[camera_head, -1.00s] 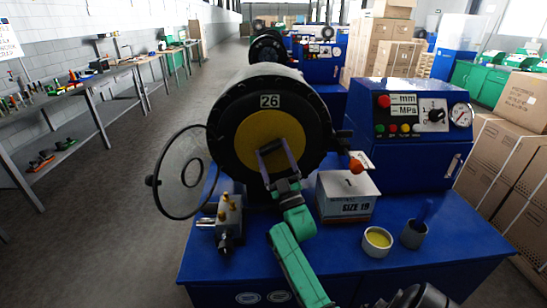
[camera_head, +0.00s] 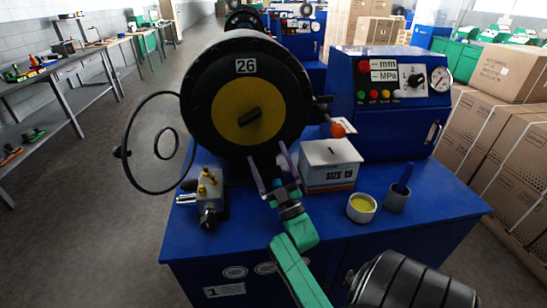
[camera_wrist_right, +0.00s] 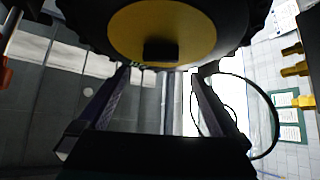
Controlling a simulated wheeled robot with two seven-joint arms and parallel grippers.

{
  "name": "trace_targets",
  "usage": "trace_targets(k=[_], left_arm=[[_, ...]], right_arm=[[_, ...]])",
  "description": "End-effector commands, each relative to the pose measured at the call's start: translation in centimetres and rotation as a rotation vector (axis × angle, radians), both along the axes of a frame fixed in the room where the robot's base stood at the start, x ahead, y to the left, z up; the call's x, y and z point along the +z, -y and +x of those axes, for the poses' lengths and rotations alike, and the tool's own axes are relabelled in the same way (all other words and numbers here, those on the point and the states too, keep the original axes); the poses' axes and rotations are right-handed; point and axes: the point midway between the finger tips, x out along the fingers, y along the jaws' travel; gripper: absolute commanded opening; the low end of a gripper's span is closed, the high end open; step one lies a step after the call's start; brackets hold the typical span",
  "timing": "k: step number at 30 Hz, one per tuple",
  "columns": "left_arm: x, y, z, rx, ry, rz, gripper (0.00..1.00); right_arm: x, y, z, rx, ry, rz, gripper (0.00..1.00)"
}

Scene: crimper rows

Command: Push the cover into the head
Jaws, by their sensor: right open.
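The crimper head (camera_head: 205,105) is a big black drum marked 26, with a yellow disc (camera_head: 236,92) in its front and a dark handle-like bar (camera_head: 250,117) at the disc's middle. A thin black ring-shaped cover with a clear pane (camera_head: 125,154) stands swung out at the head's left. My right gripper (camera_head: 268,155) is open and empty, in front of and below the yellow disc, apart from the bar. In the right wrist view, the open fingers (camera_wrist_right: 160,72) point toward the yellow disc (camera_wrist_right: 195,38); the ring shows at the right. My left gripper is not in view.
A box marked SIZE 19 (camera_head: 328,178) stands right of the gripper. A yellow-filled cup (camera_head: 361,217) and a grey cup (camera_head: 397,203) stand farther right. A brass-fitted block (camera_head: 203,205) sits at the left. The blue control box (camera_head: 395,140) stands behind.

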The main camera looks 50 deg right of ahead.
Motion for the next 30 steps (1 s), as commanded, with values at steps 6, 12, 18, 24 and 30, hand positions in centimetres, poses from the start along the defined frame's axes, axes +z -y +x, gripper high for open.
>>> trace_targets(k=[6, 12, 18, 24, 30], left_arm=[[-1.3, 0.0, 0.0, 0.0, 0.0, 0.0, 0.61], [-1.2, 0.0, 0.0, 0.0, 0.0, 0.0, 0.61], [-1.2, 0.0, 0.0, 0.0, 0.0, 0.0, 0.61], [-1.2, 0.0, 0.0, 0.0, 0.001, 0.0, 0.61], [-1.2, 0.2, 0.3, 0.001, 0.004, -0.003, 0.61]], right_arm=[[-2.2, -0.7, -2.6, 0.0, 0.001, 0.0, 1.0], [-2.1, -0.7, -2.7, 0.0, 0.002, -0.001, 1.0], [-2.1, -0.7, -2.7, 0.0, 0.002, -0.001, 1.0], [-2.1, -0.7, -2.7, 0.0, 0.002, -0.001, 1.0], [-2.1, -0.7, -2.7, 0.0, 0.001, 0.0, 1.0]])
